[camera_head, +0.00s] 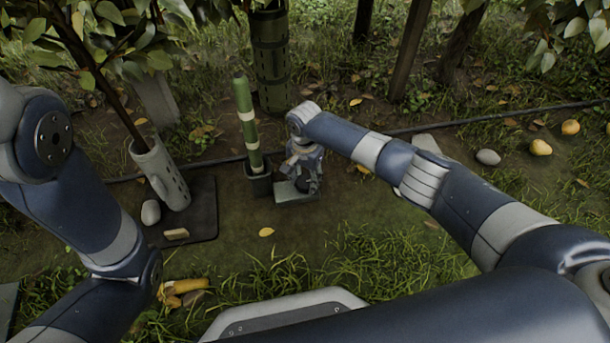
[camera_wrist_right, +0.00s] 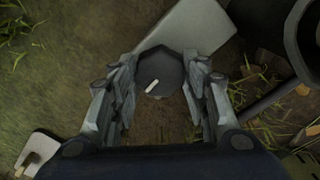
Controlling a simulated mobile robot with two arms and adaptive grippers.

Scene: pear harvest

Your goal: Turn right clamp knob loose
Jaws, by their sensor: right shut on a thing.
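The right clamp knob (camera_wrist_right: 160,72) is a dark, faceted round knob with a short white mark, seen from above in the right wrist view. The mark slants from lower left to upper right. My right gripper (camera_wrist_right: 162,86) has its fingers on both sides of the knob and is shut on it. In the head view my right gripper (camera_head: 303,172) points down over a pale grey plate (camera_head: 297,197), and it hides the knob there. My left arm comes in at the left, but its gripper is out of view.
A pale perforated tube (camera_head: 160,172) surrounds a thin trunk at the left, by a dark mat (camera_head: 203,208). A dark pipe (camera_head: 500,121) crosses behind.

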